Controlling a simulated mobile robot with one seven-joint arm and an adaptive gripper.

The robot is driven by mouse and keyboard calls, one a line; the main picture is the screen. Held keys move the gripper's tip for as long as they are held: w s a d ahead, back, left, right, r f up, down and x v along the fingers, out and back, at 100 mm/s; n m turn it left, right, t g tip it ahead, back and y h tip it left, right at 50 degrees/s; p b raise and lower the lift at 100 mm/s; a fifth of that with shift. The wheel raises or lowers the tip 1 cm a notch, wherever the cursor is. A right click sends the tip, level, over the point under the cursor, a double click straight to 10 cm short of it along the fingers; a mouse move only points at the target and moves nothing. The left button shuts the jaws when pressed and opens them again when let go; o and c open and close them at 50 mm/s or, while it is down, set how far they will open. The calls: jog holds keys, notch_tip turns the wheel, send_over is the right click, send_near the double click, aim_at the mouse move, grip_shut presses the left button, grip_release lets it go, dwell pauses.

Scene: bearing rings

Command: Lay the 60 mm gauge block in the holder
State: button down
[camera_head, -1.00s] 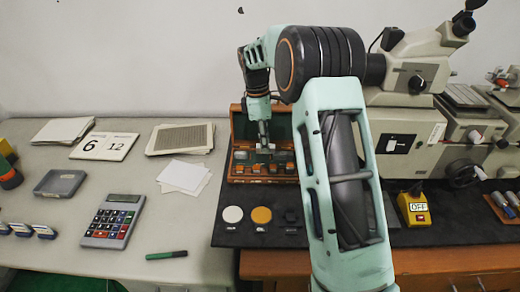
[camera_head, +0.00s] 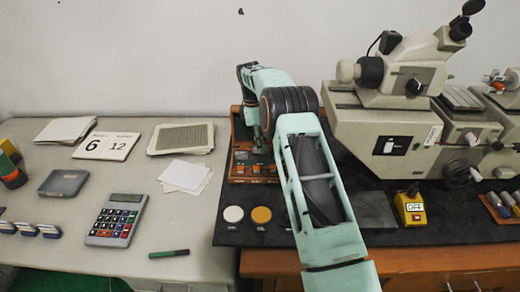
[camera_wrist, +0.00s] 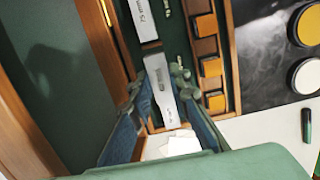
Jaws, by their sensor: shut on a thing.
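My gripper (camera_wrist: 158,92) is shut on a flat, pale metal gauge block (camera_wrist: 164,98) with small dark lettering; the lettering is too small to read surely. The block is between the blue-green fingers. A second pale lettered block (camera_wrist: 143,18) lies just beyond it, in the green-lined wooden box (camera_wrist: 108,45). Whether the held block touches the box floor I cannot tell. In the head view the wooden box (camera_head: 236,128) stands at the back of the dark mat, and my arm hides its right part and my fingertips. I cannot surely identify the holder.
Orange-topped slots (camera_wrist: 211,67) line the box beside the held block. A white disc (camera_head: 233,214) and an orange disc (camera_head: 261,215) lie in front of the box. A large microscope (camera_head: 385,125) stands to the right. White papers (camera_head: 185,175) lie to the left.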

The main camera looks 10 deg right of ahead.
jog(key=shift+w+f, duration=0.25)
jog(key=shift+f, duration=1.3)
jog(key=shift+f, duration=0.3)
jog(key=c, duration=1.8)
grip_release()
jog(key=shift+r, duration=0.1)
